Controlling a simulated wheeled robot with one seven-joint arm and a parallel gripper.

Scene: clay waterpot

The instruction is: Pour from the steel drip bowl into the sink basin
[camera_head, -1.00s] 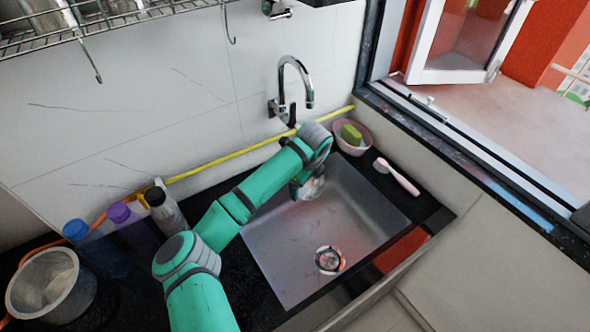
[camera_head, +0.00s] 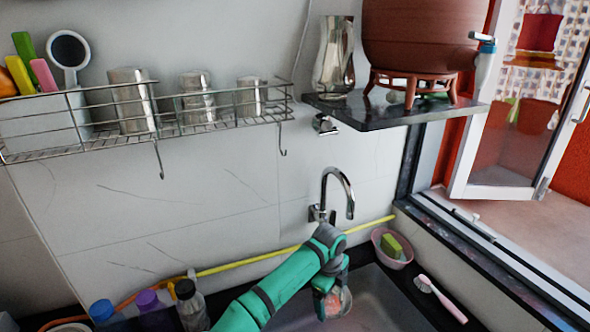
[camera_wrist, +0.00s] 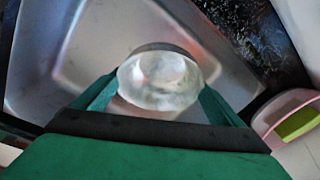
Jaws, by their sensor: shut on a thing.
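The steel drip bowl (camera_wrist: 160,80) is between the two fingers of my gripper (camera_wrist: 155,92) in the wrist view, round and shiny with its pale, glossy face toward the camera. My gripper is shut on it. In the head view, the bowl (camera_head: 338,302) shows partly below my gripper (camera_head: 328,284), over the back of the sink basin (camera_head: 380,300). The basin also shows behind the bowl in the wrist view (camera_wrist: 105,45). I cannot tell whether anything is in the bowl or how far it is tilted.
A chrome tap (camera_head: 338,190) stands behind my arm. A pink dish (camera_head: 392,248) with a green sponge and a brush (camera_head: 440,298) lie to the right. Several bottles (camera_head: 150,305) stand at left. A clay pot (camera_head: 420,35) sits on a shelf above.

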